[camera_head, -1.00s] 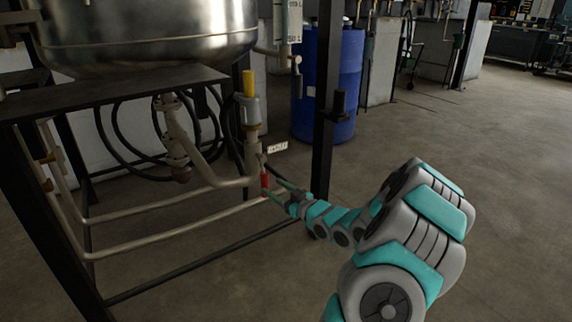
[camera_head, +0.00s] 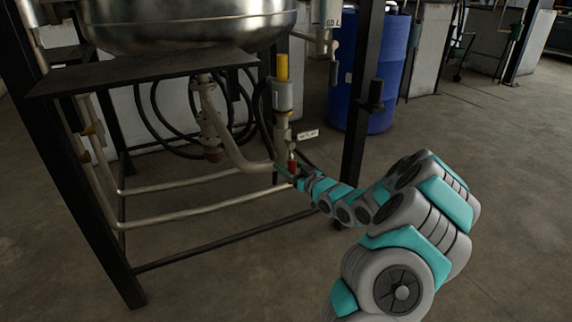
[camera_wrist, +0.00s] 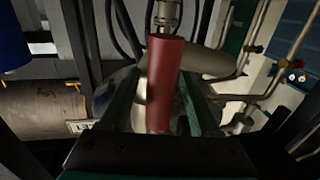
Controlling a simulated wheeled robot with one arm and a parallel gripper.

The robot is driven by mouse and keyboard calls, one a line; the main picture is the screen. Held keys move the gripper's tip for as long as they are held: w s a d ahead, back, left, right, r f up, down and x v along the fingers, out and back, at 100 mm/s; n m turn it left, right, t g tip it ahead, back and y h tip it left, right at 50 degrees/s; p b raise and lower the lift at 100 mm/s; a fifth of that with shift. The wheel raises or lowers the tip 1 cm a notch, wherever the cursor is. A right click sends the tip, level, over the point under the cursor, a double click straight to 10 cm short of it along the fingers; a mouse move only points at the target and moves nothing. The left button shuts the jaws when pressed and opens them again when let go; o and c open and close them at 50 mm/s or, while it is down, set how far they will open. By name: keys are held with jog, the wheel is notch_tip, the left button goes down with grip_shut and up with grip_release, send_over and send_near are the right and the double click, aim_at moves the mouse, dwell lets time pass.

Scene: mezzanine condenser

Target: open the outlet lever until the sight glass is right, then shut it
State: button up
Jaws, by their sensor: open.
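The outlet lever has a red handle (camera_head: 292,163), hanging down beneath the outlet valve and its pipe. In the wrist view the red handle (camera_wrist: 164,80) stands large between the two green fingers of my gripper (camera_wrist: 160,115). My gripper (camera_head: 289,172) is open, with a finger on either side of the handle; contact cannot be told. The yellow column (camera_head: 283,68) above a grey fitting (camera_head: 283,96) on the same vertical line looks like the sight glass. Its level marks are too small to read.
A small white label (camera_head: 308,134) sits beside the valve. A black post (camera_head: 362,110) and a blue drum (camera_head: 386,85) stand to the right. The steel vessel (camera_head: 180,22) is above, with pale pipes (camera_head: 190,208) below. Open floor lies at right.

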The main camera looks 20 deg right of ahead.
jog(key=shift+w+a, duration=0.1)
jog(key=shift+w, duration=0.25)
grip_shut()
dwell(0.4)
dwell(0.9)
